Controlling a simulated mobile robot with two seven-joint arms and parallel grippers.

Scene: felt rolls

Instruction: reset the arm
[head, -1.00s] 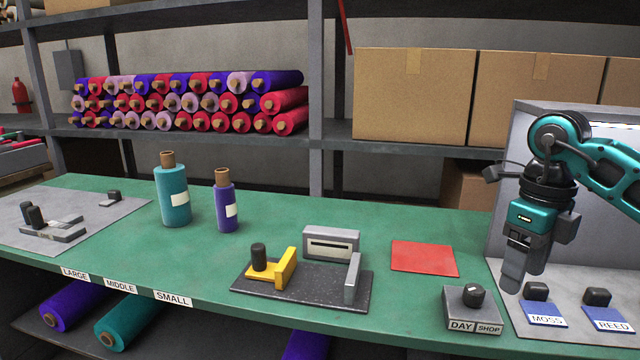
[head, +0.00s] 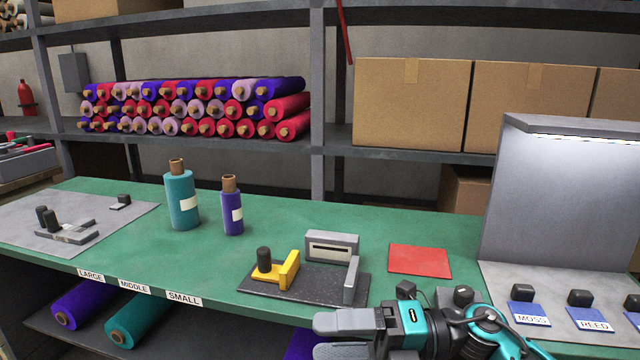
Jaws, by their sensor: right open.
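My right arm reaches in low from the lower right. Its right gripper (head: 322,337) is open and empty, with the fingers pointing left at the bottom of the head view. It is in front of the bench's front edge, right of the SMALL label (head: 184,298) and below the dark fixture plate (head: 290,291). No object is between the fingers. My left gripper is out of view.
A teal roll (head: 182,200) and a purple roll (head: 232,212) stand on the green bench (head: 120,240). A red sheet (head: 419,261) lies right of the fixture. The dial box (head: 463,296) is mostly hidden by my arm. MOSS (head: 530,318) and REED (head: 590,319) tags are at right.

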